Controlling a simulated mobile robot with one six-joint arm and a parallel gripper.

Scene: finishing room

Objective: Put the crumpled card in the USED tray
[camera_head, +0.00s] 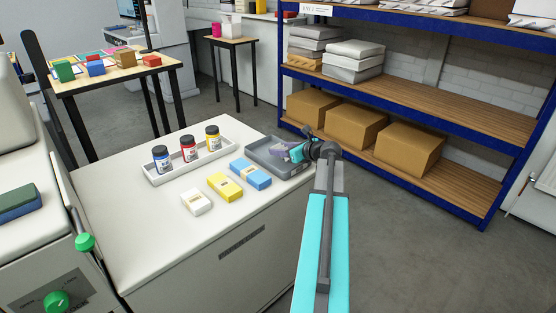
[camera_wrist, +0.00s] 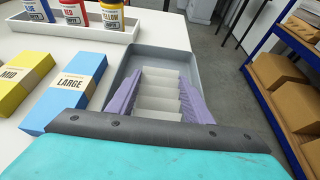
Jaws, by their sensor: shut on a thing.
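My gripper (camera_wrist: 170,102) has purple fingers, shut on both sides of a pale, pleated crumpled card (camera_wrist: 158,84). The wrist view shows the card between the fingers and over the grey tray (camera_wrist: 185,50). In the head view my gripper (camera_head: 296,151) is at this tray (camera_head: 256,143), on the far right corner of the white cabinet top. I cannot tell whether the card touches the tray floor. I see no USED label on the tray; its near side is hidden by my gripper in the wrist view.
A blue LARGE box (camera_head: 250,174), a yellow box (camera_head: 224,187) and a white box (camera_head: 196,201) lie left of the tray. A white tray (camera_head: 160,181) holds blue, red and yellow bottles. Blue-framed shelving (camera_head: 425,98) stands to the right. The cabinet's front left top is clear.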

